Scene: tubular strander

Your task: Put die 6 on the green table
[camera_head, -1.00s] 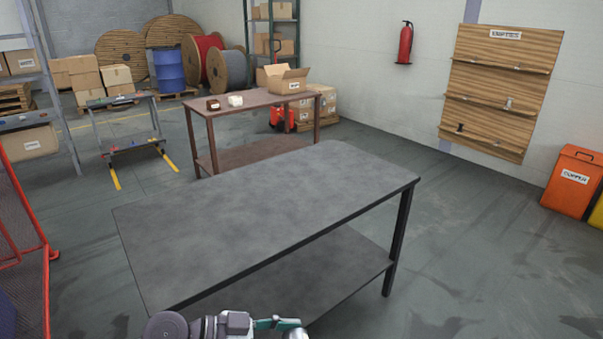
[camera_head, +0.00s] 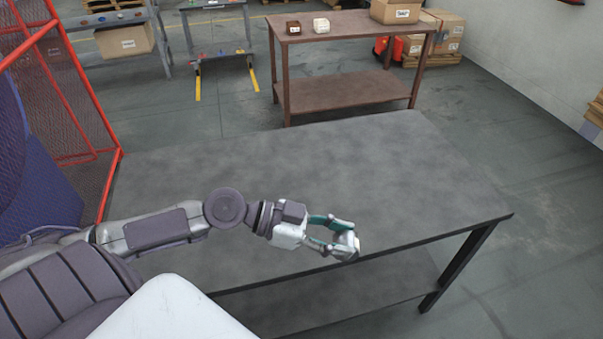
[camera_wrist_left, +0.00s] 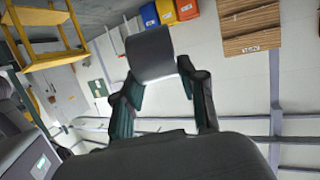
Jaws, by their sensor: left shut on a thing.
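My left gripper (camera_head: 335,232) is shut on a small grey metal piece (camera_head: 346,246), which I take to be the die. It hangs over the near edge of a dark grey table (camera_head: 400,160). The grey table top is bare. No table that looks clearly green is in view. My right gripper is not in view.
A brown table (camera_head: 345,22) behind holds a dark box (camera_head: 293,27), a white item (camera_head: 321,25) and a cardboard box (camera_head: 397,11). A red mesh guard (camera_head: 75,110) stands at the left. Open floor (camera_head: 560,200) lies at the right.

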